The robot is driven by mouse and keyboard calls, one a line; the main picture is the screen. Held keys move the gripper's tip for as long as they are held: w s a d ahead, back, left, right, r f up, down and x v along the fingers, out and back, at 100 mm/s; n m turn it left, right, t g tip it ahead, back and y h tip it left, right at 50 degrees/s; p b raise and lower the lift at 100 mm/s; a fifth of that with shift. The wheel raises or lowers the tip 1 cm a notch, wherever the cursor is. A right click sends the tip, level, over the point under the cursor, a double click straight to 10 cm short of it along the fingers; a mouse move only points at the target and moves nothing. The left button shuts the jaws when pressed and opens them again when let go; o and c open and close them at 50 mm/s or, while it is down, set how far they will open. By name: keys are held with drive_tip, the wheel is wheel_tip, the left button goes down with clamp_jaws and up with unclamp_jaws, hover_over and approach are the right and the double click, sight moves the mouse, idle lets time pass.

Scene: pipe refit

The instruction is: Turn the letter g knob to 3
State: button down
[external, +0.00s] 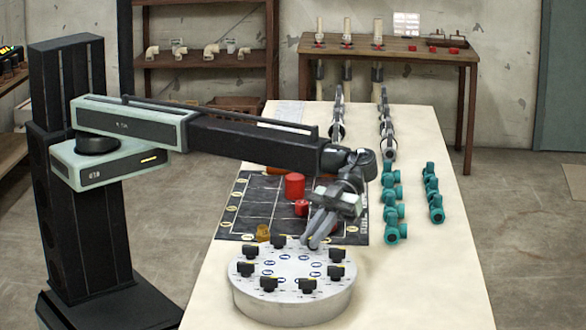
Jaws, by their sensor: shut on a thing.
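A round grey panel (262,310) stands at the front of the table, with several black knobs around its top and blue oval labels inside the ring. The knobs in sight include one at the back left (279,241), one at the front (268,284) and one at the right (337,255). The letters and numbers are too small to read, so I cannot tell which knob is g or where it points. My gripper (312,243) reaches down to the panel's back edge, shut on a knob that its fingers hide.
A dark mat (262,200) behind the panel holds a red cylinder (294,186), a smaller red piece (301,208) and an orange-brown piece (263,233). Teal fittings (392,210) stand in rows at the right. The table's front right is clear.

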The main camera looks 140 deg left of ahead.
drive_tip(key=shift+s+f, duration=0.15)
drive_tip(key=c, duration=1.5)
unclamp_jaws()
drive_tip(key=shift+a, duration=0.1)
